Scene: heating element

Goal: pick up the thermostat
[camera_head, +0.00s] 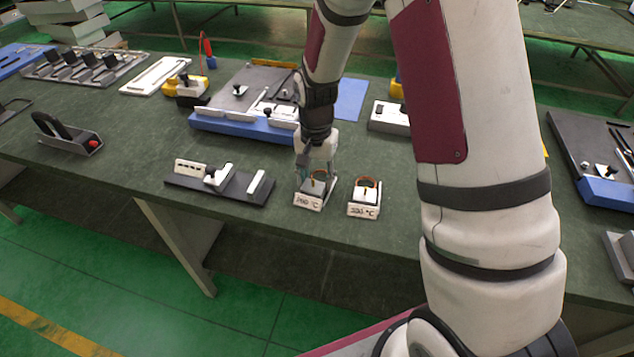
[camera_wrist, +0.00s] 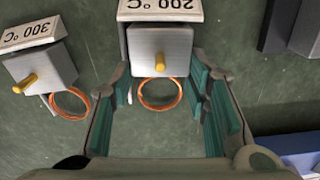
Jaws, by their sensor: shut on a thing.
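Two small grey metal blocks, each with a yellow pin and a copper ring, sit at white labelled holders on the green table. I take the one labelled 200 °C as the thermostat (camera_head: 315,188); it is also at the top middle of the wrist view (camera_wrist: 146,48). My gripper (camera_head: 316,172) is over it from above, with its green-padded fingers (camera_wrist: 160,75) closed on its two sides. The copper ring lies between the fingers in the wrist view. The block is still close to its white label holder (camera_wrist: 160,10); whether it touches it is unclear.
The 300 °C block (camera_wrist: 42,66) stands close beside, to the right in the head view (camera_head: 365,192). A dark fixture (camera_head: 240,187) is to the left, and a blue-edged board (camera_head: 240,124) lies behind. The table's front edge is close.

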